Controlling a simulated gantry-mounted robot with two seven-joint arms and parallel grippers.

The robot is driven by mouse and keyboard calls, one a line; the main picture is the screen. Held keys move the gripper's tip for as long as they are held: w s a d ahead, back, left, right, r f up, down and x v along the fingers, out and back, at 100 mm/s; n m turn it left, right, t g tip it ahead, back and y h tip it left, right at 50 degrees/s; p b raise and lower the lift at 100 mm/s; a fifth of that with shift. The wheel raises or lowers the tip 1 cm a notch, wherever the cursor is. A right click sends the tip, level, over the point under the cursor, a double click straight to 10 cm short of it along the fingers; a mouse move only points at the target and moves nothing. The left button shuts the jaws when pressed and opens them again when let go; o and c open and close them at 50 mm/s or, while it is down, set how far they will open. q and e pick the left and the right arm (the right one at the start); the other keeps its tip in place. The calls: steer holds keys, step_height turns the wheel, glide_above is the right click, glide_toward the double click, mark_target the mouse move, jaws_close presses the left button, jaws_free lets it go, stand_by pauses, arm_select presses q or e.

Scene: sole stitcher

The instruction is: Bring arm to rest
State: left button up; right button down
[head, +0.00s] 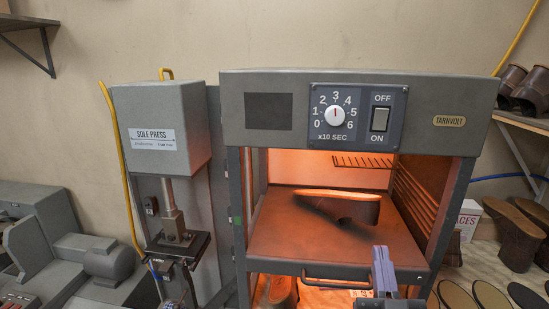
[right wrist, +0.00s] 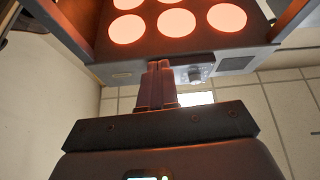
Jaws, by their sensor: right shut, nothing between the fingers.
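My right gripper (head: 382,255) is in front of the lower right part of the heated cabinet (head: 360,85), near the tray's front edge. Its fingers are together with nothing between them. In the right wrist view the closed fingers (right wrist: 157,85) point toward the cabinet front, which appears upside down with its dial (right wrist: 196,75). The cabinet is open at the front and glows orange. A brown sole-shaped piece (head: 335,203) rests on its tray (head: 290,245). My left gripper does not show.
The sole press (head: 160,125) stands to the left of the cabinet. The tray's handle (head: 335,276) juts forward close to my right gripper. Boots and dark soles (head: 490,295) lie at the right. A grey machine (head: 60,245) is at far left.

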steer(key=s+d+f+n+g+y+p, duration=0.1)
steer(key=s+f+n+g+y+p, duration=0.2)
steer(key=f, duration=0.8)
steer(key=s+d+f+n+g+p, duration=0.1)
steer(key=s+f+g, duration=0.3)
steer(key=f, duration=0.7)
steer(key=s+d+f+m+g+p, duration=0.1)
steer(key=s+f+g, duration=1.1)
steer(key=s+f, duration=0.3)
steer(key=s, duration=0.3)
steer(key=shift+d+g+y, duration=0.15)
steer(key=shift+g+y, duration=0.25)
